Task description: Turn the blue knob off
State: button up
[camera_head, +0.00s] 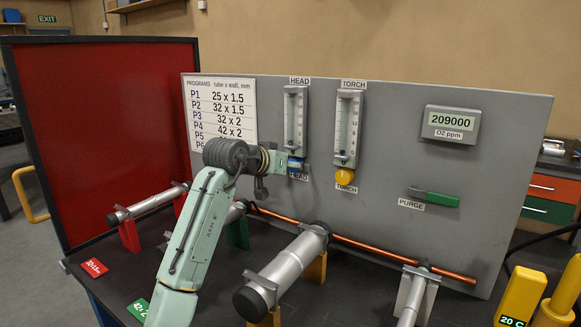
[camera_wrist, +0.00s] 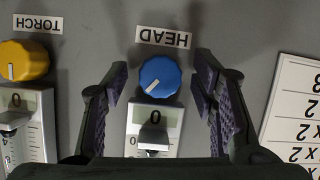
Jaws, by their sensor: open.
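The blue knob (camera_wrist: 159,77) sits on the grey panel under the HEAD flowmeter, with a white pointer line on its face. In the wrist view it appears upside down beside its HEAD label (camera_wrist: 163,37). My gripper (camera_wrist: 160,85) is open, with one finger on each side of the knob and a gap on both sides. In the head view my gripper (camera_head: 284,170) is at the panel by the HEAD flowmeter (camera_head: 295,118). It hides most of the knob there, with a little blue showing (camera_head: 294,164). In the wrist view the flowmeter float (camera_wrist: 152,135) is near the 0 mark.
The yellow TORCH knob (camera_head: 344,176) is to the right of my gripper, under its flowmeter (camera_head: 347,124). A green PURGE lever (camera_head: 434,197) is farther right. A copper tube (camera_head: 372,249) and metal cylinders (camera_head: 285,268) lie below, in front of the panel (camera_head: 500,135).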

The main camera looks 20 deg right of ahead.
jog(key=v, duration=1.2)
jog(key=shift+d, duration=0.1)
